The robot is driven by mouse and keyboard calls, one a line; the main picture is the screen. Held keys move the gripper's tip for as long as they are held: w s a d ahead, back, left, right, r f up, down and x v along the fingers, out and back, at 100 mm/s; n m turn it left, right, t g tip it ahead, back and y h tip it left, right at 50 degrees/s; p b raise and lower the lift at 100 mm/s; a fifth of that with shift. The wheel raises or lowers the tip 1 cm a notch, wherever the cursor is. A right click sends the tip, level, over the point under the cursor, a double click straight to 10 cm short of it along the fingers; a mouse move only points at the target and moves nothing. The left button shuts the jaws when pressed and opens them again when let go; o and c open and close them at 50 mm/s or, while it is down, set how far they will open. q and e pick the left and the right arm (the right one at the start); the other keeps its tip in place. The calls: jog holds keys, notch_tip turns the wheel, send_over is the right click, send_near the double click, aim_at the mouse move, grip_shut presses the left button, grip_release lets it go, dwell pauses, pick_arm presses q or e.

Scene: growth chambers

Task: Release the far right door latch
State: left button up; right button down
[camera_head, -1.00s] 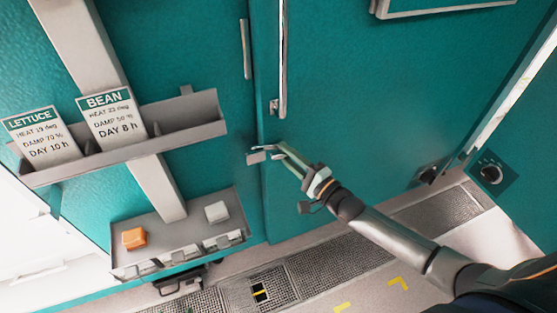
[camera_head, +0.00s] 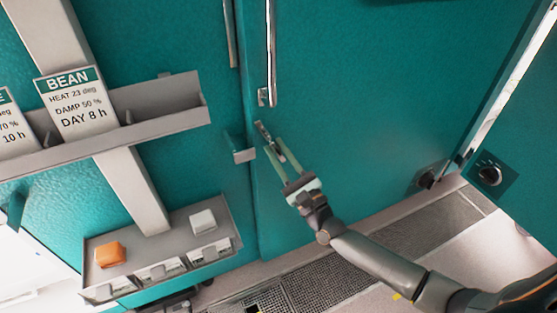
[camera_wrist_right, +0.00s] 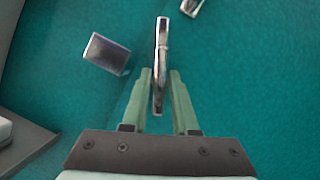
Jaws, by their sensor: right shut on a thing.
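The far right door (camera_head: 350,110) is a large teal panel with a long metal handle (camera_head: 271,50). Its latch (camera_head: 262,130) is a small metal lever below the handle, near the door's left edge. My right gripper (camera_head: 273,150) is shut on the latch lever. In the right wrist view the lever (camera_wrist_right: 161,50) stands upright between the green fingers (camera_wrist_right: 159,80). A grey metal catch block (camera_head: 244,155) sits just left of the lever on the neighbouring panel; the catch block (camera_wrist_right: 106,54) is apart from the lever. My left gripper is not in view.
A grey rack (camera_head: 160,115) holds a BEAN card (camera_head: 75,102) and a partly cropped card. Below, a grey tray (camera_head: 160,245) carries an orange block (camera_head: 110,254) and a white block (camera_head: 202,220). A dark knob (camera_head: 490,175) is at right. Floor grating (camera_head: 350,265) runs below.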

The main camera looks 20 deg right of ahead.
jog(key=m+h+b, duration=0.1)
jog(key=m, duration=0.2)
jog(key=shift+f+m+h+b, duration=0.2)
jog(key=shift+m+h+b, duration=0.15)
jog(key=shift+m+h, duration=0.05)
jog(key=shift+m+t+h+b, duration=0.3)
jog(key=shift+m+h+b, duration=0.1)
jog(key=shift+m, duration=0.3)
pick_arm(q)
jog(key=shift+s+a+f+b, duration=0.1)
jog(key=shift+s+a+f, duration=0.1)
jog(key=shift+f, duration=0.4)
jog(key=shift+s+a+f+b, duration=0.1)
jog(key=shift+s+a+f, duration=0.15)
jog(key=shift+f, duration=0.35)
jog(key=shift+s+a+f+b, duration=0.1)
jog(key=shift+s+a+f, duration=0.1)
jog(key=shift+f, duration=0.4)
pick_arm(e)
jog(key=shift+r+m+h, duration=0.15)
jog(key=shift+m+h, duration=0.25)
jog(key=shift+m, duration=0.5)
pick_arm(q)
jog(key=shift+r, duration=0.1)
pick_arm(e)
jog(key=c, duration=0.7)
grip_release()
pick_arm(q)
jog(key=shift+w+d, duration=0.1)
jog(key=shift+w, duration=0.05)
